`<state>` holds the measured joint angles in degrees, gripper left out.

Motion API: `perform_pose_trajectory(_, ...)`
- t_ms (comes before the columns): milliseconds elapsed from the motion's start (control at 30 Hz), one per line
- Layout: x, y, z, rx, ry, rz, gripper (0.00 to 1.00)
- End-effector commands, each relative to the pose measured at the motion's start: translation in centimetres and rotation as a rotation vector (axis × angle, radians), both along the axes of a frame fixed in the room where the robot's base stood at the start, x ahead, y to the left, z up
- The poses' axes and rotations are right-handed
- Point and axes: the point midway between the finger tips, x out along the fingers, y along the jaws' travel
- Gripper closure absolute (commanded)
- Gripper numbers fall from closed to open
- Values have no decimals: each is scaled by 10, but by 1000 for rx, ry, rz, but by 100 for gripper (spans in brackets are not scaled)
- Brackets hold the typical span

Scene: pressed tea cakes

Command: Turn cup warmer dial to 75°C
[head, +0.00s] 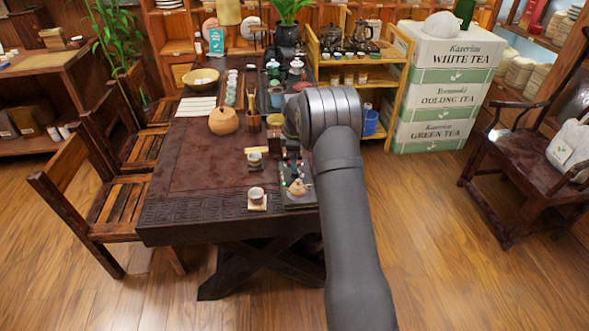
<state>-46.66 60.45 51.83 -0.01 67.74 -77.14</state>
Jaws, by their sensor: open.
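My arm reaches in from the bottom right over the right edge of the dark wooden tea table (200,160). My gripper (291,168) seems to be the small dark shape pointing down at the arm's end, open and holding nothing that I can see. Below it is a dark flat tray or unit (300,201) at the table's front right corner, with a small tan pot (297,187) and small coloured spots on it. I cannot tell whether this is the cup warmer. A dial and its setting are too small or hidden. A white cup (257,193) stands on a light coaster just left of it.
A round tan pot (223,121), a bowl (200,78) and rows of small cups (231,90) stand farther back. Chairs (110,210) line the left side. A wooden shelf (365,75) and stacked tea boxes (440,90) stand behind right. The table's front left is clear.

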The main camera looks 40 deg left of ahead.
Motion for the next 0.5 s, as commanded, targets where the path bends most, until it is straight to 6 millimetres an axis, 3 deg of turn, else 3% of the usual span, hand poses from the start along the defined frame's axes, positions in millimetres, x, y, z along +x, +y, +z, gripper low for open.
perform_pose_trajectory(200,0,0,-33,-1,1,0,52)
perform_pose_trajectory(500,0,0,-43,1,-1,0,52)
